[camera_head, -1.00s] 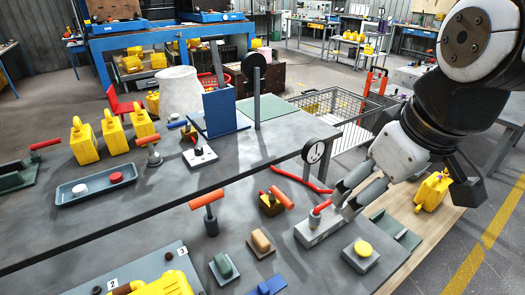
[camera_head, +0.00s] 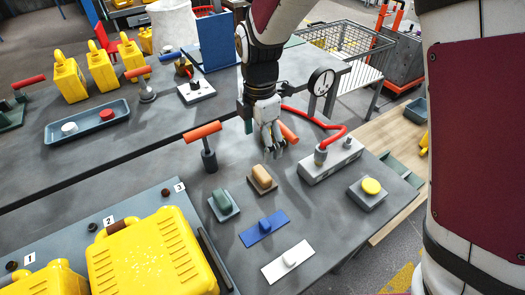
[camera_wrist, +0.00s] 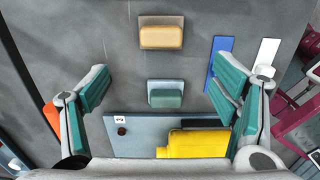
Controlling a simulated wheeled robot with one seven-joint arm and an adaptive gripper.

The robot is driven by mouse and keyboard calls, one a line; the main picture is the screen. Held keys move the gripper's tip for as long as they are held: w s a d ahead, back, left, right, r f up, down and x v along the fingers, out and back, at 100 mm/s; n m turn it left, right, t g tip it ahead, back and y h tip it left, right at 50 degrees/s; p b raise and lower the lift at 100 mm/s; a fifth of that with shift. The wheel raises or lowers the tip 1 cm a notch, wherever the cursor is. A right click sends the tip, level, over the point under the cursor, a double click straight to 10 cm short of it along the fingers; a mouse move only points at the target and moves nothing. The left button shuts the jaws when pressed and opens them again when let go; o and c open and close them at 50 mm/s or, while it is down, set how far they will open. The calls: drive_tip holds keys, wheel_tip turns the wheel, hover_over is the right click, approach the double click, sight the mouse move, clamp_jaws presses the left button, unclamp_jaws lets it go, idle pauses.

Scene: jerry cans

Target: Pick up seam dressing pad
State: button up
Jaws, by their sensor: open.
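Two small block-shaped pads lie on the grey table; I cannot tell by name which is the seam dressing pad. The tan pad (camera_head: 262,176) sits on a brown base and also shows at the top of the wrist view (camera_wrist: 162,37). The green pad (camera_head: 222,201) sits on a grey base to its left, and in the wrist view (camera_wrist: 166,97) it lies between my fingers. My gripper (camera_head: 272,143) points down above the table, just behind the tan pad in the head view. Its green-padded fingers (camera_wrist: 163,82) are wide apart and empty.
A blue plate (camera_head: 263,228) and a white plate (camera_head: 288,260) with knobs lie nearby. An orange-handled tool (camera_head: 205,143) stands left of my gripper, and a grey block with a red hose (camera_head: 330,160) right. A large yellow jerry can (camera_head: 150,258) lies at the front left.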

sight(260, 174)
wheel_tip(260, 174, down, 14)
drive_tip(key=shift+s+r, duration=0.15)
drive_tip(key=shift+r, duration=0.05)
idle(0.4)
drive_tip(key=shift+c, duration=0.6)
drive_tip(key=c, duration=1.3)
drive_tip(key=shift+r, duration=0.15)
drive_tip(key=shift+r, duration=0.55)
wheel_tip(260, 174, up, 2)
drive_tip(key=shift+r, duration=0.1)
drive_tip(key=s+d, duration=0.1)
drive_tip(key=s, duration=0.4)
drive_tip(key=s+d+r, duration=0.1)
drive_tip(key=s+d, duration=0.1)
drive_tip(key=s, duration=0.3)
drive_tip(key=s+d, duration=0.1)
drive_tip(key=s, duration=0.4)
drive_tip(key=shift+s+d+r, duration=0.15)
drive_tip(key=shift+d+r, duration=0.1)
